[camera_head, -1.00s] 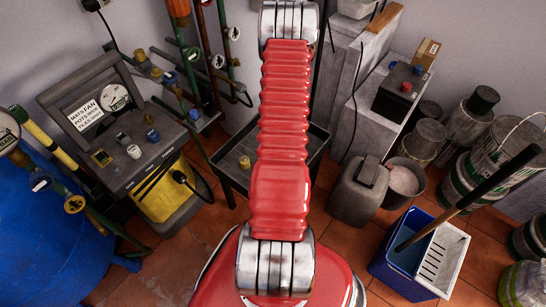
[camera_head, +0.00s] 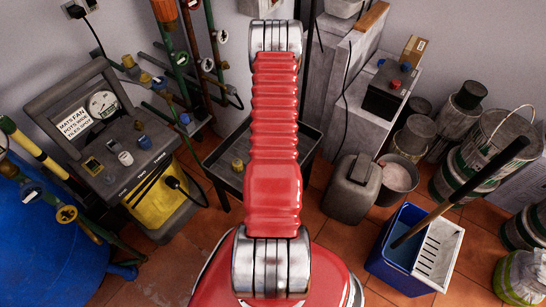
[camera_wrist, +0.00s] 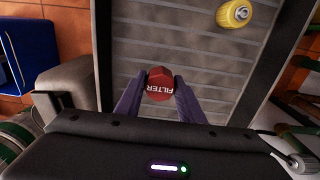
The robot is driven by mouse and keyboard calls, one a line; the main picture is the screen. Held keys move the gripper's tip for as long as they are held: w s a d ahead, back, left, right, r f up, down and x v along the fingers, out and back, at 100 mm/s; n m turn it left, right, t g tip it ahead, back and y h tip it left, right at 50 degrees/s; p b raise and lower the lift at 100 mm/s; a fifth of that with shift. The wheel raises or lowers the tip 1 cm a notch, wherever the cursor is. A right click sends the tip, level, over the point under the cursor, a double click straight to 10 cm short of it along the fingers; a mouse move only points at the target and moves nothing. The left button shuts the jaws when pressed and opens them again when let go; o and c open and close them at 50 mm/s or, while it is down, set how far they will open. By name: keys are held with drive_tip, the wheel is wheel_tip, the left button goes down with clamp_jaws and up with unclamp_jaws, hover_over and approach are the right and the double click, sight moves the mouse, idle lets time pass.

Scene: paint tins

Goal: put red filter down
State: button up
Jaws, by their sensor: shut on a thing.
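The red filter (camera_wrist: 159,84) is a small red piece with the word FILTER on its face, seen in the wrist view. My gripper (camera_wrist: 160,92) is shut on it, with one dark purple finger on each side. Below it is the ribbed grey surface of a dark tray (camera_wrist: 190,42). I cannot tell how high the filter is above that surface. In the head view my red arm hides the gripper and the filter, and part of the tray (camera_head: 224,182).
A yellow cylindrical piece (camera_wrist: 233,14) stands on the tray near its edge. In the head view a grey jerrycan (camera_head: 352,190) and a blue bucket (camera_head: 405,255) stand to the right. A panel machine (camera_head: 125,150) stands to the left.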

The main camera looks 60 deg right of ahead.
drive_tip(key=shift+f, duration=1.1)
drive_tip(key=shift+f, duration=1.85)
drive_tip(key=shift+f, duration=0.1)
drive_tip(key=o, duration=1.2)
drive_tip(key=shift+c, duration=0.2)
wheel_tip(320, 180, up, 12)
drive_tip(key=shift+r, duration=0.15)
